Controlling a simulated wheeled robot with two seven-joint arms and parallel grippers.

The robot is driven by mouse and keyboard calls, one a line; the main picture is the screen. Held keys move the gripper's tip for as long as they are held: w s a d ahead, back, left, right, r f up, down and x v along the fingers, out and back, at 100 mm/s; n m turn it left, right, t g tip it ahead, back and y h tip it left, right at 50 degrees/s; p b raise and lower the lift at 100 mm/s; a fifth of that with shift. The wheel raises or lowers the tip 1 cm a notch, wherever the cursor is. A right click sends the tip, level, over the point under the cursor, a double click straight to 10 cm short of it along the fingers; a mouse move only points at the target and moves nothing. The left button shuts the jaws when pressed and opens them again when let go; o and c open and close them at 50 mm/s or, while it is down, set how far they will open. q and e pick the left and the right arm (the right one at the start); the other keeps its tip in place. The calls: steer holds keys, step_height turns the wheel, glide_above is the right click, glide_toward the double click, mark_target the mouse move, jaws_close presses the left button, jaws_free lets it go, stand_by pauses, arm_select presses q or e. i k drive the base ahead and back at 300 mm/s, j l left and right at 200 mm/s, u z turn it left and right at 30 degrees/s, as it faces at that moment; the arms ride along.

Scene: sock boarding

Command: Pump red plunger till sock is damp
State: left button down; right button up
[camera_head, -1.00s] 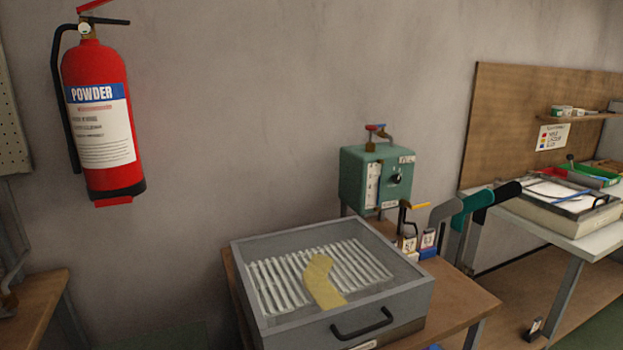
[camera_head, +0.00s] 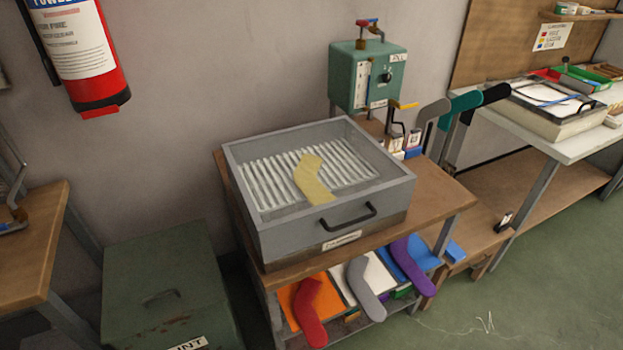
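A yellow sock (camera_head: 312,179) lies on the white ridged rack inside a grey box (camera_head: 292,235) with a black front handle. The box stands on a wooden table. I cannot tell from here whether the sock is dry or damp. Behind it stands a teal machine (camera_head: 366,75) with a gauge strip and a dark knob. I cannot tell whether that is the red plunger. Neither of my grippers is in view.
Grey, teal and black sock-shaped forms (camera_head: 466,102) stand right of the machine. Red, grey and purple ones (camera_head: 312,310) hang over the lower shelf. A green lidded chest (camera_head: 165,285) stands left, a fire extinguisher (camera_head: 80,50) above. Green floor (camera_head: 520,290) is clear at right.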

mark_target(362, 23)
steer(key=i+l, duration=0.15)
steer(key=l, duration=0.25)
steer(key=i+l, duration=0.15)
steer(key=l, duration=0.25)
steer(key=i+l, duration=0.15)
steer(key=l, duration=0.25)
steer(key=i+l, duration=0.15)
steer(key=l, duration=0.3)
steer(key=u, duration=1.2)
